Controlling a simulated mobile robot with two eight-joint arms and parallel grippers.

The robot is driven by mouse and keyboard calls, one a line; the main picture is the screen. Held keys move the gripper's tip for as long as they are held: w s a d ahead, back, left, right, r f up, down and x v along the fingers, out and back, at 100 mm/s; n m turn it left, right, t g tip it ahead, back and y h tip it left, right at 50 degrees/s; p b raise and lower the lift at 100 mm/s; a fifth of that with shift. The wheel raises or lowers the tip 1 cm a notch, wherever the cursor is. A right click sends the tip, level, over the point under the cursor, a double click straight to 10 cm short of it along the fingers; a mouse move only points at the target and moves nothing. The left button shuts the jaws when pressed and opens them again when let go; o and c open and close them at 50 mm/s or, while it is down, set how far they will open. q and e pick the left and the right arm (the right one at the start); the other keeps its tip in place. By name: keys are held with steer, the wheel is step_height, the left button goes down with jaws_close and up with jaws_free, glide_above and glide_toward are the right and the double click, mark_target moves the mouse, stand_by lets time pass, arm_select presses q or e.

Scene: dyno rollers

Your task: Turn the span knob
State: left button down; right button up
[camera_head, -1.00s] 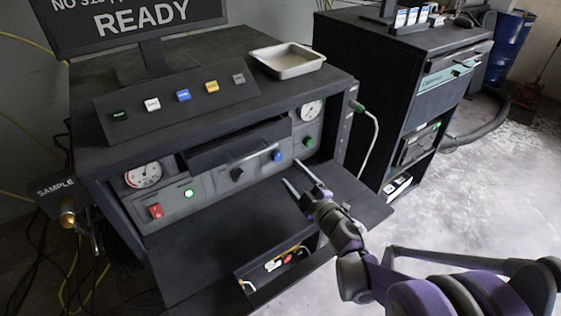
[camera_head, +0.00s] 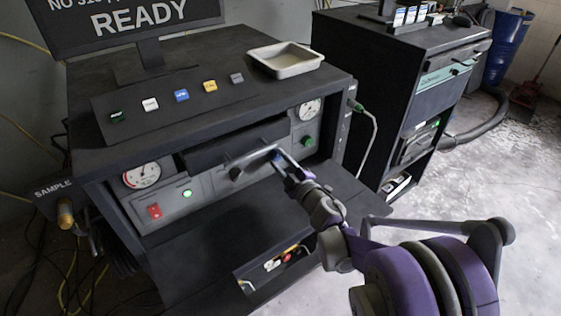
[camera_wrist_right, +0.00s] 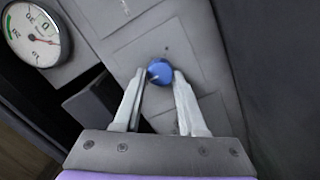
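A round blue knob (camera_wrist_right: 160,71) sits on the grey front panel in the right wrist view. Its label cannot be read, so I cannot tell whether it is the span knob. My right gripper (camera_wrist_right: 159,76) is open, with one fingertip on each side of the blue knob. In the head view my right gripper (camera_head: 276,156) is at the panel and hides most of the blue knob. A black knob (camera_head: 236,174) is to its left and a green one (camera_head: 308,142) to its right. My left gripper is not in view.
Dial gauges (camera_head: 142,174) sit at both ends of the panel. A dark tray or drawer front with a handle (camera_head: 250,155) projects above the knobs. A dark fold-down shelf (camera_head: 215,225) lies below the panel. A red switch (camera_head: 154,211) is at the left.

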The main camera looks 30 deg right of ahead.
jaws_close()
steer(key=shift+n, duration=0.3)
steer(key=n, duration=0.4)
steer(key=shift+f+n, duration=0.1)
steer(key=shift+n, duration=0.2)
steer(key=n+b, duration=0.1)
steer(key=n, duration=0.4)
steer(key=shift+f+t, duration=0.1)
steer(key=shift+t, duration=0.2)
steer(key=shift+n, duration=0.4)
steer(key=o, duration=0.7)
jaws_free()
